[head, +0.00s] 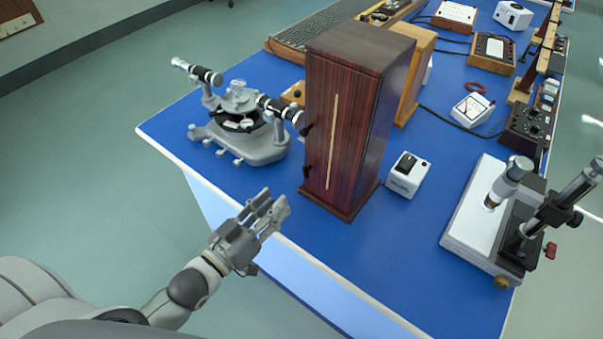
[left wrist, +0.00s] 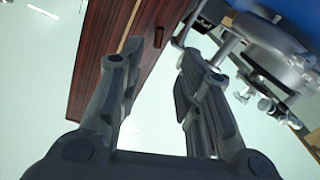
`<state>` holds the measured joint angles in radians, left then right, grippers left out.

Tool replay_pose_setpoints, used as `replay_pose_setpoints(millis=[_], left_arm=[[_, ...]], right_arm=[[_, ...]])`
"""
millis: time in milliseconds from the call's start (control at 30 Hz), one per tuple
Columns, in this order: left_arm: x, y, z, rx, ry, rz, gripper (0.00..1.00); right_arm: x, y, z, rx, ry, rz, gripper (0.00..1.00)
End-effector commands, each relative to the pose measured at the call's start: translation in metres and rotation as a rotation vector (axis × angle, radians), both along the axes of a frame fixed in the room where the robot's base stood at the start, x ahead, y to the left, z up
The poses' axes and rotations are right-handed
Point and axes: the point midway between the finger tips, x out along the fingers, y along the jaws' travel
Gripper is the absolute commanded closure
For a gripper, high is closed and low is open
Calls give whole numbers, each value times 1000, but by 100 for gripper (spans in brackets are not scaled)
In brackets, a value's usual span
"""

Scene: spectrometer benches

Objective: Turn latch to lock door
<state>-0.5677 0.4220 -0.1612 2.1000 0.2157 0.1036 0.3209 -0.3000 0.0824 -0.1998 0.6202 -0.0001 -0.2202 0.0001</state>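A tall dark red-brown wooden cabinet (head: 355,110) stands near the bench's front edge. Its front face has a pale vertical strip (head: 332,140) and looks flush. My right gripper is out of view.
A grey spectrometer (head: 240,125) stands left of the cabinet, close to my left gripper's side. A small white switch box (head: 407,175) is right of it. A microscope-like instrument (head: 500,225) stands at right. Blue bench top (head: 395,265) is clear in front.

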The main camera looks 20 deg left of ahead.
Motion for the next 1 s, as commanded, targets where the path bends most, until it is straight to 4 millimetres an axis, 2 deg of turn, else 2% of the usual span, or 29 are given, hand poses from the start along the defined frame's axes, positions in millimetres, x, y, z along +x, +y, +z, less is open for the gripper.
replay_pose_setpoints(millis=[233,700,1000], left_arm=[[12,-4,4,-10,-17,-2,68],[76,-27,4,-8,-16,-1,68],[99,-36,3,-8,-13,-2,68]], right_arm=[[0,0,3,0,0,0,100],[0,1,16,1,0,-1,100],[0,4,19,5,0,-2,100]])
